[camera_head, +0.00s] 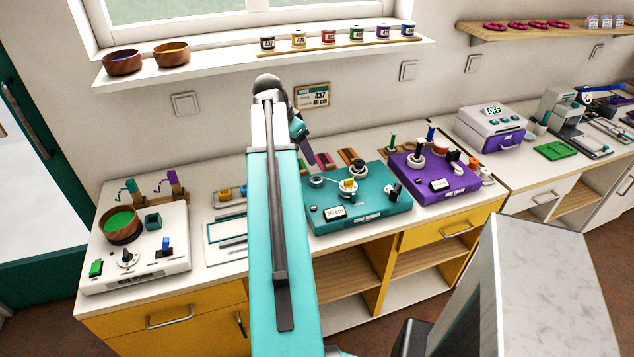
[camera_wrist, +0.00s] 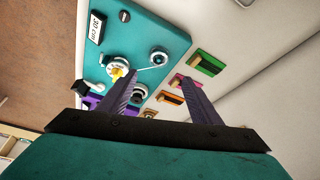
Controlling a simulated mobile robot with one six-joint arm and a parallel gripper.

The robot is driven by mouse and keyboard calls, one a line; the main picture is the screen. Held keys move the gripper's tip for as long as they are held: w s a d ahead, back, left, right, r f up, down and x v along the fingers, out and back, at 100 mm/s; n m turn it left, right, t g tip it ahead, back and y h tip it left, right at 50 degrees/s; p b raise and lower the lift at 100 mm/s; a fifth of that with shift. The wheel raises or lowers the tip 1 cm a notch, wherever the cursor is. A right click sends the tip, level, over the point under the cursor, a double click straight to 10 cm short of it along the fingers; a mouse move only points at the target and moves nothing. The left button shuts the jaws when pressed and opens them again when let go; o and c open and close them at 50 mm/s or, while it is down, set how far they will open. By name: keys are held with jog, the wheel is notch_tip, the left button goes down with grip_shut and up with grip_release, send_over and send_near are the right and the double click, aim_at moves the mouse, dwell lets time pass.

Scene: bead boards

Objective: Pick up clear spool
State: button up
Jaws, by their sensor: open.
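A pale, see-through-looking spool (camera_head: 316,181) sits at the left of the teal cord winder (camera_head: 385,213); I take it as the clear spool, though it is small here. In the wrist view this spool (camera_wrist: 159,57) lies just beyond my fingertips, with a white cord running to the winder's middle dial (camera_wrist: 117,70) with its yellow part. My gripper (camera_wrist: 157,77) is open and empty, its two purple-grey fingers spread toward the winder. In the head view my gripper (camera_head: 307,154) points down above the back of the winder, partly hidden by my arm.
Colored cord holders (camera_wrist: 208,63) lie behind the winder. A purple machine (camera_head: 440,188) stands to its right and a white machine (camera_head: 135,265) with a wooden bowl to its left. A wall shelf (camera_head: 240,68) with several spools hangs above.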

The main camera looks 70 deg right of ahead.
jog(key=p, duration=0.2)
send_over(316, 178)
jog(key=w+a, duration=0.1)
jog(key=a, duration=0.1)
jog(key=shift+w+d+f, duration=0.1)
jog(key=shift+w+f, duration=0.05)
jog(key=shift+f, duration=3.7)
jog(key=shift+p+x, duration=0.75)
jog(key=shift+x, duration=0.6)
jog(key=shift+p+x, duration=0.3)
jog(key=shift+x, duration=0.9)
jog(key=c, duration=1.1)
